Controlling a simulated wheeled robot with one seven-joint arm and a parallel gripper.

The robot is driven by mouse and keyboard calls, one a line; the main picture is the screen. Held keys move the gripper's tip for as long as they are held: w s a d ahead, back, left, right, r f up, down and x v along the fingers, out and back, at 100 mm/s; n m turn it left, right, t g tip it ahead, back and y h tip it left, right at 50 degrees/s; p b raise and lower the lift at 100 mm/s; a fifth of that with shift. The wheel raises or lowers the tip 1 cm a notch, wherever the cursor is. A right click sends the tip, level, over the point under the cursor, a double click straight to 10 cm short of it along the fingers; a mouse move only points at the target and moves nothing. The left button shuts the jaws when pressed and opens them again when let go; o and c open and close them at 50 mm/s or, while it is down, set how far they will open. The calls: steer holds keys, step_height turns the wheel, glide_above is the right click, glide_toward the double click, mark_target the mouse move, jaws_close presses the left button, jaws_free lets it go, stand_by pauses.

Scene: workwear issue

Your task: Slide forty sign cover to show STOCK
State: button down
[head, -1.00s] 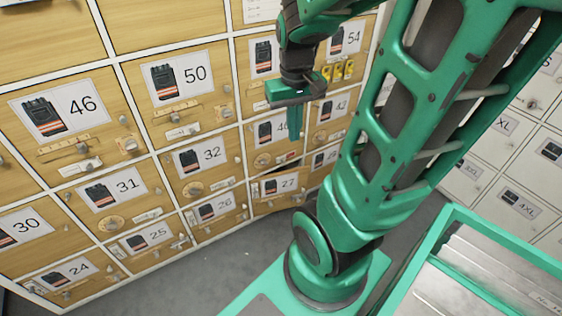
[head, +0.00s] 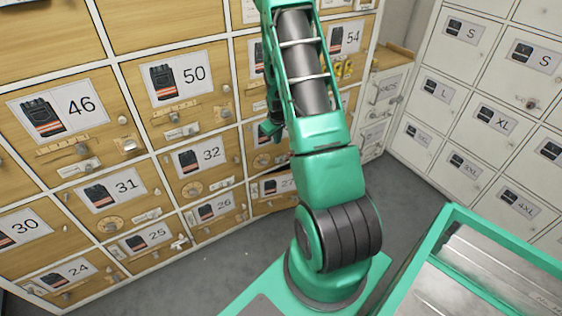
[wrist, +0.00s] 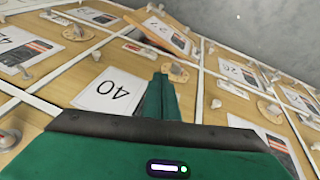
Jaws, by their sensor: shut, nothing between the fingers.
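The drawer front marked 40 shows upside down in the wrist view, with its number card (wrist: 110,93) left of my gripper (wrist: 165,82). Above the card are a round dial (wrist: 175,72) and a small white sign plate with a red mark (wrist: 147,53), whose word I cannot read. My gripper's fingers are shut and empty, in front of the card's right part and below the dial. I cannot tell whether they touch the front. In the head view my gripper (head: 269,130) is mostly hidden by my arm, which also covers part of front 40.
Neighbouring wooden fronts such as 32 (head: 205,155) carry similar dials, knobs and plates. The front marked 27 (head: 283,185) stands slightly out, with a dark gap above it. White lockers (head: 490,120) stand at right. Grey floor (head: 400,205) lies open between them.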

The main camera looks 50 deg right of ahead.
steer(key=x, duration=0.9)
steer(key=shift+s+f+n+t, duration=0.3)
steer(key=shift+s+n+t, duration=0.05)
steer(key=shift+n+t, duration=0.05)
steer(key=shift+d, duration=0.1)
glide_toward(280, 159)
step_height(280, 159, down, 3)
steer(key=a, duration=0.3)
steer(key=shift+d+f, duration=1.1)
steer(key=shift+d, duration=0.1)
steer(key=shift+w+d+f, duration=0.1)
steer(key=shift+d+f, duration=0.35)
steer(key=shift+d, duration=0.05)
